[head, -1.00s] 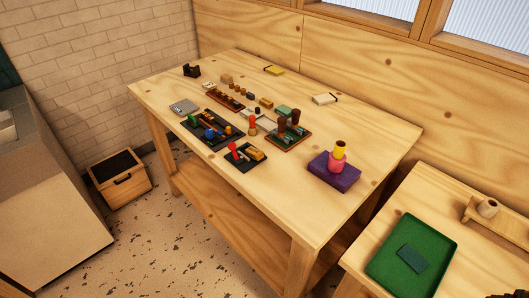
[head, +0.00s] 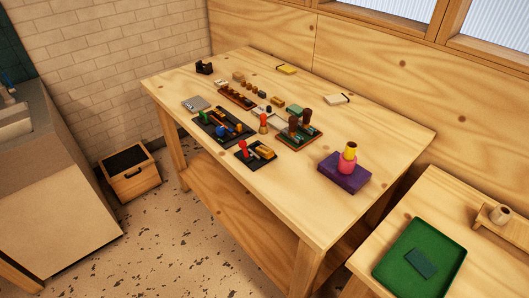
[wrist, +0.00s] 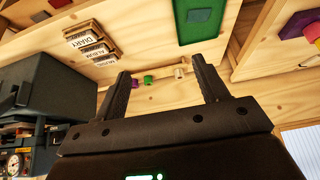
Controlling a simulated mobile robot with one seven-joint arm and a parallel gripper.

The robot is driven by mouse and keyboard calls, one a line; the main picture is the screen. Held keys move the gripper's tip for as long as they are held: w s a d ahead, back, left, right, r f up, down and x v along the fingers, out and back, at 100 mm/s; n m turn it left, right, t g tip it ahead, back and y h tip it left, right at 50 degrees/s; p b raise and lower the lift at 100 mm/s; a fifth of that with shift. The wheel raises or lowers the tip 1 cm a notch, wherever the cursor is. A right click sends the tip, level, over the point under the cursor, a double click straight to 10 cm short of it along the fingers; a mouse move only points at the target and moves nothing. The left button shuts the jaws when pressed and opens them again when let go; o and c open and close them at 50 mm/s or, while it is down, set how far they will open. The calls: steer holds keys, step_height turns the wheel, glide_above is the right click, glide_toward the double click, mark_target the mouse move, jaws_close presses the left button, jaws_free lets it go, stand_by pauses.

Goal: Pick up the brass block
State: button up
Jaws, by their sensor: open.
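A gold-coloured block (head: 264,152), which looks like the brass block, lies on a small dark mat (head: 242,157) near the front edge of the large wooden table. A red-topped piece (head: 243,148) stands just left of it. Another small yellowish block (head: 277,102) lies farther back; its material is too small to tell. My gripper (wrist: 161,68) shows only in the wrist view, with its two black fingers wide apart and nothing between them. I cannot make out the gold block in the wrist view, so the gripper appears well away from it.
A purple block (head: 340,174) with pink and yellow pieces stacked on it stands to the right. Dark trays (head: 221,128) with small pieces lie left of the mat. A green tray (head: 410,282) sits on the nearer side table. Bare tabletop (head: 300,200) lies in front of the purple block.

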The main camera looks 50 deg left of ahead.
steer(key=shift+c, duration=1.4)
steer(key=w+a+r+n+g+y, duration=0.1)
steer(key=w+a+r+n, duration=0.3)
steer(key=w+a, duration=0.55)
steer(key=w+a+r+n+g+y, duration=0.1)
steer(key=w+a+r+n, duration=0.25)
steer(key=w+a, duration=0.6)
steer(key=n+g+y, duration=0.1)
steer(key=n+g, duration=0.3)
steer(key=n, duration=0.7)
glide_above(265, 149)
steer(key=d, duration=0.2)
steer(key=shift+m, duration=0.25)
steer(key=f, duration=2.1)
steer(key=shift+w+f, duration=0.15)
steer(key=shift+w, duration=0.2)
steer(key=shift+s+x, duration=0.15)
steer(key=shift+x, duration=1.2)
steer(key=shift+s+x, duration=0.1)
steer(key=shift+x, duration=1.3)
steer(key=shift+a, duration=0.15)
